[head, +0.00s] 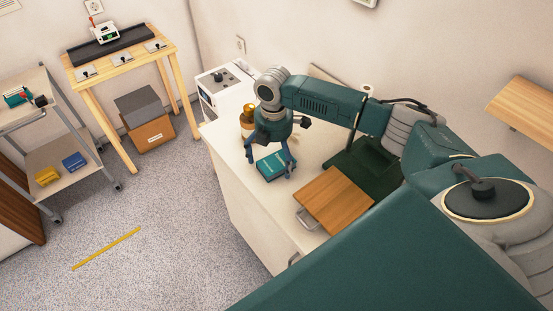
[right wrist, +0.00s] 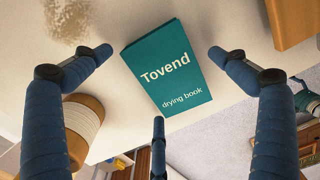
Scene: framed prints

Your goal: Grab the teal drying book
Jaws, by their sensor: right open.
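The teal drying book (head: 270,168) lies flat on the white counter. In the right wrist view its teal cover (right wrist: 166,72) reads "Tovend drying book". My right gripper (head: 277,163) is above the book with its blue fingers pointing down around it. In the right wrist view the right gripper (right wrist: 158,85) has its fingers spread apart, with the book between and beyond them and nothing held. The fingers partly cover the book in the head view. My left gripper is not in view.
A wooden board (head: 335,198) lies on the white counter (head: 235,160) to the right of the book. A round brown-and-cream container (head: 247,122) stands just behind the book. A white appliance (head: 222,82) stands at the counter's far end.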

